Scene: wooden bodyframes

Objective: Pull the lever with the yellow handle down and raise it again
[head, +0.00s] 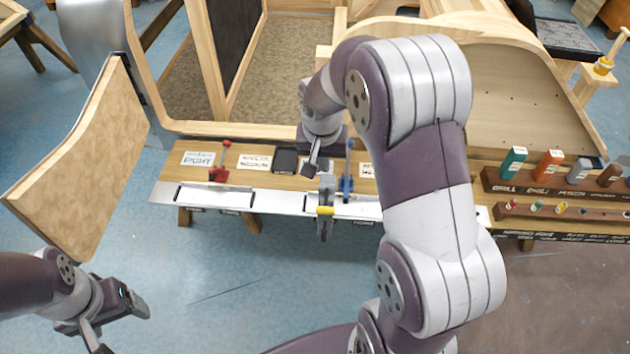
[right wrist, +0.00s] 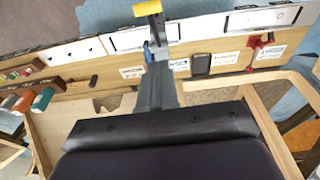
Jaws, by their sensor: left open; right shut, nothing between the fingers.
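The yellow handle (head: 325,210) is on a grey lever at the front edge of the wooden bench, and the lever juts out past the metal strip toward me. In the right wrist view the yellow handle (right wrist: 147,8) is at the top edge, beyond the fingertips. My right gripper (head: 311,168) is shut and empty, pointing down over the bench just behind the lever; its fingers also show in the right wrist view (right wrist: 157,70). Any contact with the lever cannot be made out. My left gripper (head: 118,318) is open and empty at lower left, away from the bench.
A blue lever (head: 346,182) stands close to the right of the yellow-handled one. A red lever (head: 220,165) stands further left. A wooden panel (head: 85,160) rises at left. Blue floor in front is clear.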

